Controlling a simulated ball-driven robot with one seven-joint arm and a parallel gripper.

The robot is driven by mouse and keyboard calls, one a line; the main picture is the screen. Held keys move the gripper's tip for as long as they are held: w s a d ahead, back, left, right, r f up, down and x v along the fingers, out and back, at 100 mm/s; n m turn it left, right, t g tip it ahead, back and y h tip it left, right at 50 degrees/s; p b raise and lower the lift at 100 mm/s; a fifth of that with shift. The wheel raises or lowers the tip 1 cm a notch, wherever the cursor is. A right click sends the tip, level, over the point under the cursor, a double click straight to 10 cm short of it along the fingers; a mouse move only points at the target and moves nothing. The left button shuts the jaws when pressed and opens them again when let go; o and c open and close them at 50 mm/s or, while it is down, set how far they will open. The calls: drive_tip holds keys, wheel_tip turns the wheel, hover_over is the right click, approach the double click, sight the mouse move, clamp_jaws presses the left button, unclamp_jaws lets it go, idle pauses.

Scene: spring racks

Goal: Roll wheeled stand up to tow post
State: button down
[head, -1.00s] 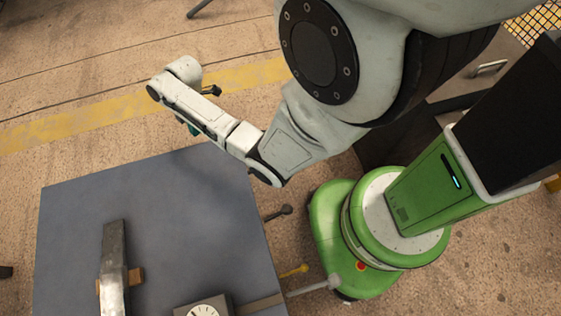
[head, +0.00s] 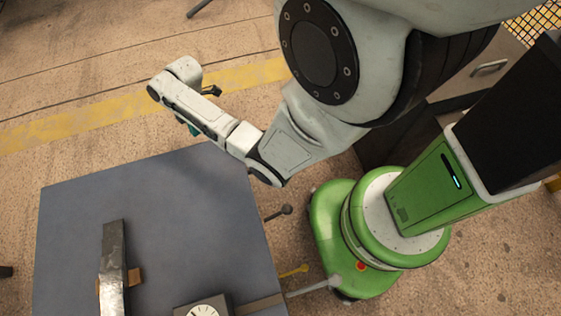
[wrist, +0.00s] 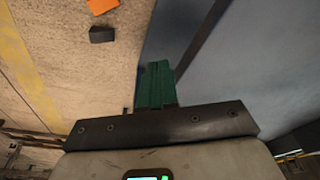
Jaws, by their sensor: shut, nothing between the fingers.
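No wheeled stand or tow post can be told for certain in these views. A blue-grey flat-topped table or stand (head: 150,195) fills the lower left of the head view; its underside is hidden, so I cannot tell whether it has wheels. My gripper (head: 192,129) is past its far edge, largely hidden behind my wrist. In the wrist view my green fingers (wrist: 157,84) are together, with nothing between them. The blue-grey surface (wrist: 250,75) lies right of them, and bare floor lies to the left.
On the top are a curved metal bar (head: 113,265), a small wooden block (head: 135,277) and a dial (head: 204,312). Knobbed rods (head: 280,212) stick out at its right side, near my green base. An orange piece (wrist: 102,6) and a dark block (wrist: 102,34) are on the floor.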

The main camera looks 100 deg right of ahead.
sight(209, 189)
wheel_tip(209, 189, down, 4)
drive_tip(key=shift+f+b, duration=0.15)
drive_tip(key=shift+b, duration=1.1)
drive_tip(key=shift+a, duration=0.1)
